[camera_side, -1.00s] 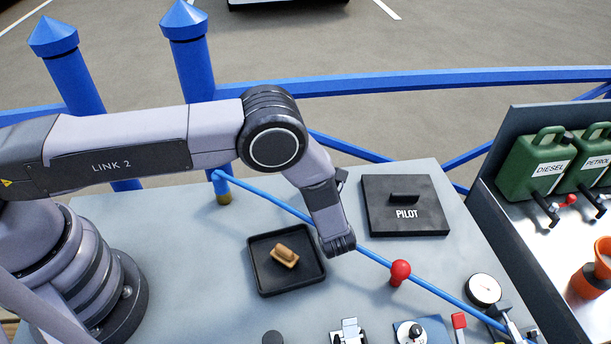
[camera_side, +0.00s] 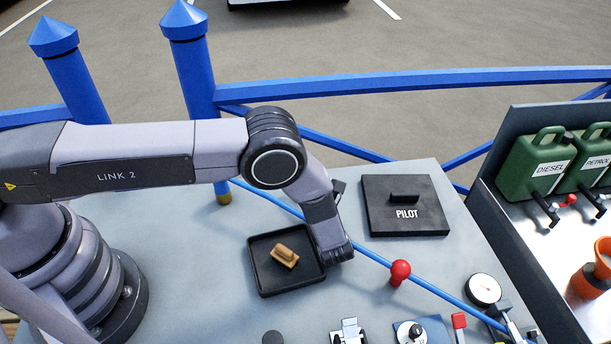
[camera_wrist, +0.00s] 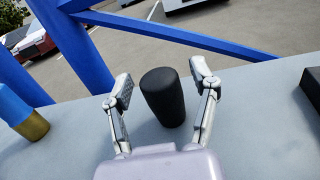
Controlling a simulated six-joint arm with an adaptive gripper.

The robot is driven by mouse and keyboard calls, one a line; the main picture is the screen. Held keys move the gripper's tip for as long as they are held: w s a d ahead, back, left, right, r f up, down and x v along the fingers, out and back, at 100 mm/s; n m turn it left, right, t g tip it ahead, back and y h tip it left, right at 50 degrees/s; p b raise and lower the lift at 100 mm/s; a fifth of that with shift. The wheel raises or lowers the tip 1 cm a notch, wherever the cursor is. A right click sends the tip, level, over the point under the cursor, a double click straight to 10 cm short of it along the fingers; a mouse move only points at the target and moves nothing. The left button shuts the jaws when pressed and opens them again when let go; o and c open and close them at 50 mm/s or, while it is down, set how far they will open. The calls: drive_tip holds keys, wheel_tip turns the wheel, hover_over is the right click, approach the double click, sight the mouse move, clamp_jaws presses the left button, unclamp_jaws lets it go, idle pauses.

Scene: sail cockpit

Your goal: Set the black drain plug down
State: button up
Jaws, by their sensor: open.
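The black drain plug (camera_wrist: 163,98) shows in the wrist view as a tapered black cylinder, wider at the top. It looks to stand upright on the grey deck (camera_wrist: 80,128). My gripper (camera_wrist: 161,78) is open, with one finger on each side of the plug. A gap shows between the plug and each finger. In the side view my wrist link hides the fingers and the plug.
A black tray (camera_side: 262,283) holding a tan block (camera_side: 285,256) lies beside my wrist. The black PILOT hatch (camera_side: 428,215) lies right. Blue railing (camera_wrist: 190,38) stands behind the plug.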

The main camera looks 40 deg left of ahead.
drive_tip(key=shift+r, duration=0.1)
drive_tip(key=shift+s+d, duration=0.2)
drive_tip(key=shift+d, duration=0.05)
drive_tip(key=v, duration=0.6)
drive_tip(key=shift+s+d, duration=0.1)
drive_tip(key=shift+d, duration=0.1)
drive_tip(key=shift+r, duration=0.35)
drive_tip(key=s+a+r+n+g+h, duration=0.2)
drive_tip(key=a+r+n+g, duration=0.5)
drive_tip(key=r, duration=0.6)
drive_tip(key=s+a+r+n+g+h, duration=0.2)
drive_tip(key=a+r+n+g, duration=0.2)
drive_tip(key=a+r+n, duration=0.7)
drive_tip(key=s+a+r+n+h, duration=0.3)
drive_tip(key=s+r+h, duration=0.3)
drive_tip(key=s+r, duration=0.6)
drive_tip(key=s+r+n+t+h, duration=0.1)
drive_tip(key=s+n+t+h, duration=0.2)
drive_tip(key=s, duration=0.9)
drive_tip(key=n+t, duration=0.1)
drive_tip(key=n, duration=0.1)
drive_tip(key=shift+d+r+n+t+h, duration=0.2)
drive_tip(key=shift+r+n+t+h, duration=0.1)
drive_tip(key=shift+r+t, duration=0.1)
